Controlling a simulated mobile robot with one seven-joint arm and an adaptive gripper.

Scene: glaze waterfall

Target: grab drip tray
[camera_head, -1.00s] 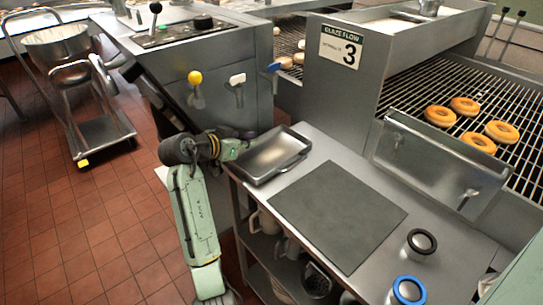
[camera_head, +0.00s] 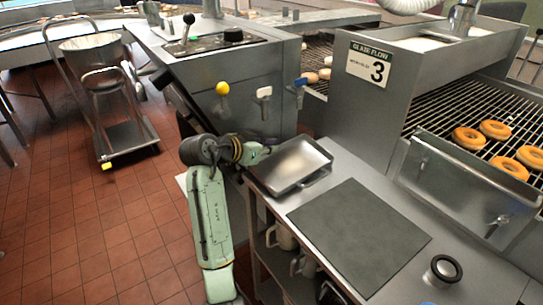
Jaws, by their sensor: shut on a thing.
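The drip tray (camera_head: 291,165) is a shallow grey metal tray at the left end of the steel counter. It looks tilted, with its far edge raised. My gripper (camera_head: 256,155) is at the tray's left edge and is shut on it. The fingertips are small and partly hidden by my wrist and the tray rim.
A dark grey mat (camera_head: 358,234) lies on the counter (camera_head: 463,270) right of the tray. A black-ringed round item (camera_head: 443,269) stands near the front. The glaze machine (camera_head: 375,100) rises behind, with donuts (camera_head: 468,138) on its rack. Mugs (camera_head: 281,236) sit on the shelf below.

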